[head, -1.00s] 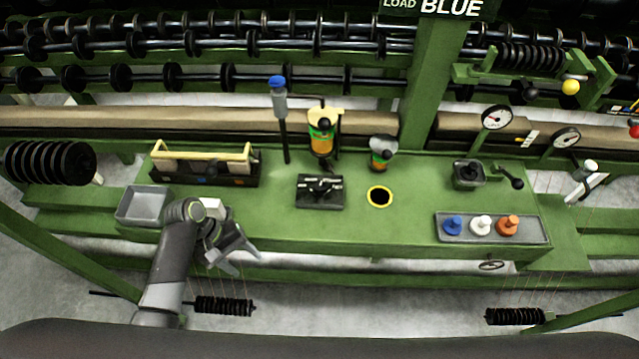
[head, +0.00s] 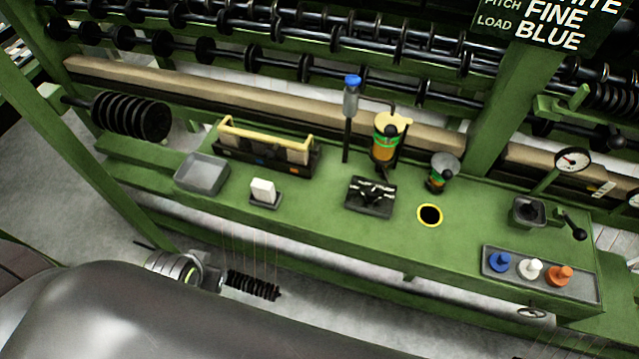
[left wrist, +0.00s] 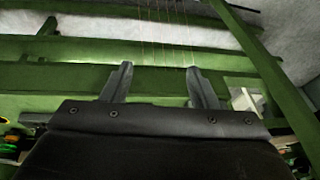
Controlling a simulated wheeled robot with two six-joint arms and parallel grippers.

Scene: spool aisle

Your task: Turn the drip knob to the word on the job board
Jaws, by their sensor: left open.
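The job board (head: 545,25) is cut off at the top right of the head view. It reads PITCH FINE and LOAD BLUE, with a cropped line ending in "ITE" above. An amber oiler (head: 388,140) with a green band and pale top stands at the back of the green bench. A blue-capped grey cylinder on a post (head: 352,95) stands left of it. I cannot tell which part is the drip knob. My left gripper (head: 208,272) is low in front of the bench, far from both. Its fingers (left wrist: 160,85) are apart and empty in the left wrist view.
On the bench (head: 330,230) are a grey tray (head: 202,174), a white block (head: 263,190), a black fixture (head: 370,195), a yellow-rimmed hole (head: 429,215), a funnel cup (head: 443,172), a crank box (head: 528,211) and a tray of coloured pegs (head: 545,285). Black discs (head: 253,286) hang below the front edge.

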